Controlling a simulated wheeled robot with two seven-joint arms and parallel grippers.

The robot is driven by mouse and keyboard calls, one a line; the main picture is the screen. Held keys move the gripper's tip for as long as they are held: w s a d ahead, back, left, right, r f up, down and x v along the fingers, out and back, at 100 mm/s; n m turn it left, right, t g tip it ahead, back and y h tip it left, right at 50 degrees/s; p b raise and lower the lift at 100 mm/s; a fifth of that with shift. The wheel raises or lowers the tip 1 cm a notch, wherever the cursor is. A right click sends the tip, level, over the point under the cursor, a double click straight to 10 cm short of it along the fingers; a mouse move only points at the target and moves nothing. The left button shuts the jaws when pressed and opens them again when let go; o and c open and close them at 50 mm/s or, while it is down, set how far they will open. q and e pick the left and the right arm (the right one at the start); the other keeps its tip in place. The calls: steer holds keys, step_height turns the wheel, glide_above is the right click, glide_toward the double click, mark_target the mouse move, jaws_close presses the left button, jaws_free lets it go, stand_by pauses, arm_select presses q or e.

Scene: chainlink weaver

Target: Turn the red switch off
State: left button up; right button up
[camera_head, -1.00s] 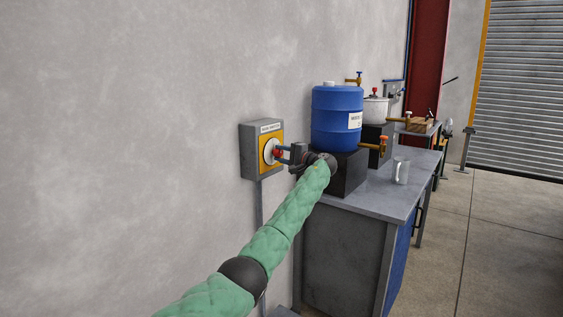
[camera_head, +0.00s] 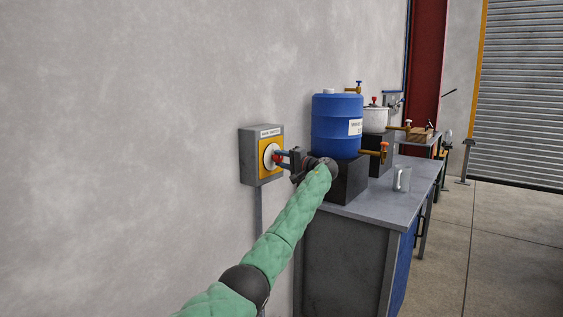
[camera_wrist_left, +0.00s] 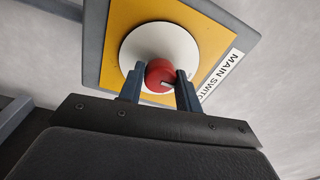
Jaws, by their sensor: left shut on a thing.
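The red switch (camera_wrist_left: 159,75) is a round red knob on a white disc (camera_head: 269,152), set in a yellow plate on a grey wall box (camera_head: 248,160). A label reading "MAIN SWITCH" runs along the plate's edge, partly hidden in the left wrist view. My left gripper (camera_wrist_left: 158,84) is shut on the red switch, one finger on each side of it. In the head view my left gripper (camera_head: 280,157) reaches the box from the right and hides most of the knob. A pale mark shows on the knob's face. My right gripper is not in view.
A workbench (camera_head: 350,213) stands along the wall just right of the box. Open concrete floor (camera_head: 490,240) lies to the right.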

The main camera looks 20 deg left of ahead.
arm_select(q)
steer(key=shift+f, duration=0.25)
steer(key=o, duration=0.9)
steer(key=shift+o, duration=0.5)
steer(key=shift+r, duration=0.1)
steer(key=shift+d, duration=0.1)
steer(key=shift+s+d, duration=0.1)
steer(key=shift+d, duration=0.25)
steer(key=b+v, duration=0.1)
steer(key=v, duration=0.6)
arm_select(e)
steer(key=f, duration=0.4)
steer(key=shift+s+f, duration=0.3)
